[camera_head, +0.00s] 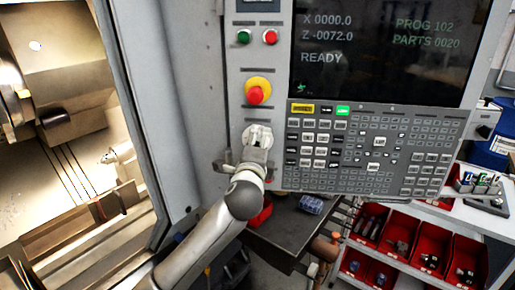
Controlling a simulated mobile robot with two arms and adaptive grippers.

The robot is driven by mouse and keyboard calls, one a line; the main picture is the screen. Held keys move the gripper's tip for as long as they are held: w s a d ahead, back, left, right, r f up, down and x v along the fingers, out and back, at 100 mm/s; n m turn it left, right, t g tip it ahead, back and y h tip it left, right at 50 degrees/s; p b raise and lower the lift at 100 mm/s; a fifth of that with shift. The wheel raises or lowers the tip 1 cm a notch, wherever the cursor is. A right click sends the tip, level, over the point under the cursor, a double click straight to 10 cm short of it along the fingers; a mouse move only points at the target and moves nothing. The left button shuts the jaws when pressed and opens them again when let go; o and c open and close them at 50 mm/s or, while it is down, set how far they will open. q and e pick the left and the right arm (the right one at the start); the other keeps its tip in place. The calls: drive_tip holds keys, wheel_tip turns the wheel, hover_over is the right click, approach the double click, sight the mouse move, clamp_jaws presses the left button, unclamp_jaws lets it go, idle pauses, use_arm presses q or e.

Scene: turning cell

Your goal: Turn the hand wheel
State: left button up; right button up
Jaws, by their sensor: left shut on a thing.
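My left gripper (256,152) reaches up from the bottom of the head view to the lower left of the machine's control panel. Its fingers are shut on a pale, rounded part on the panel face, which I take to be the hand wheel (258,134). The gripper hides much of this part, so its rim and any markings cannot be made out. It sits below the red emergency stop button (255,96) on its yellow base. My right gripper is not in view.
The keypad (372,150) and a screen (385,50) reading READY are right of the gripper. The open lathe chamber (60,170) lies left. Below are a dark tray (290,232) with loose items and red bins (425,248). Green (243,37) and red (270,37) buttons sit above.

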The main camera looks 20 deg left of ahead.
use_arm(q)
drive_tip(key=n+b, duration=0.1)
drive_tip(key=n, duration=0.4)
drive_tip(key=shift+f, duration=0.15)
drive_tip(key=n, duration=0.5)
drive_tip(key=shift+n+b, duration=0.3)
drive_tip(key=shift+b, duration=0.1)
drive_tip(key=o, duration=0.7)
drive_tip(key=shift+o, duration=0.2)
drive_tip(key=shift+r, duration=0.2)
drive_tip(key=shift+s, duration=0.15)
